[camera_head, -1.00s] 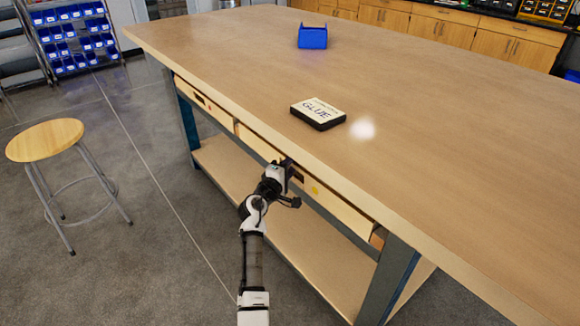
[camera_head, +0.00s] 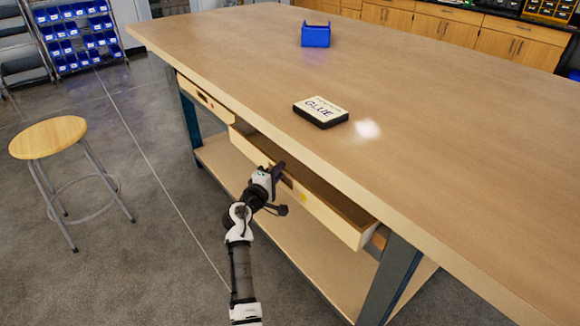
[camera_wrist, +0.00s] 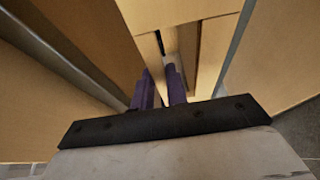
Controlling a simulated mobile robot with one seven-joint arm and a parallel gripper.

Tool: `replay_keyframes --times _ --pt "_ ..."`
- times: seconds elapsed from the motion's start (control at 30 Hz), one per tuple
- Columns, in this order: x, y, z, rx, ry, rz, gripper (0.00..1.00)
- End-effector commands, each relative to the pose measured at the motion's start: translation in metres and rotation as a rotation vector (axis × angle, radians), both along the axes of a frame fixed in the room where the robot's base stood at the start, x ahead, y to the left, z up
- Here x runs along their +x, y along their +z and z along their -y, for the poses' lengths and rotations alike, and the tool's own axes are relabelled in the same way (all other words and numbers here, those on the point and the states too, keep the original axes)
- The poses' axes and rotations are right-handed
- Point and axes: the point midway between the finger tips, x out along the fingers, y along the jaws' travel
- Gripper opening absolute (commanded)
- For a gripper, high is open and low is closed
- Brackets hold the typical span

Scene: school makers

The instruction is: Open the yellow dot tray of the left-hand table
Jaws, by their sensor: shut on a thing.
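In the wrist view my two dark purple fingers (camera_wrist: 160,80) reach to the wooden front (camera_wrist: 185,45). Their exact contact is hard to see.
The table (camera_head: 420,140) carries a glue box (camera_head: 321,111) and a blue bin (camera_head: 315,37). A lower shelf (camera_head: 225,160) runs below. A stool (camera_head: 48,138) stands left, with open floor between.

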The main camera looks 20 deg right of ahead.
Motion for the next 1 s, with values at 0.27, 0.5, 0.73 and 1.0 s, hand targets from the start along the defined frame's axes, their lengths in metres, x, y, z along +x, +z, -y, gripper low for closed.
replay_keyframes --times 0.27,0.5,0.73,1.0 --pt "-0.031 -0.002 -0.089 -0.002 0.007 -0.002 0.0" --pt "-0.055 -0.002 -0.153 -0.001 0.005 -0.001 0.0" --pt "-0.07 -0.001 -0.192 0.0 0.002 -0.001 0.0" --pt "-0.076 -0.001 -0.209 0.0 -0.001 -0.001 0.0"
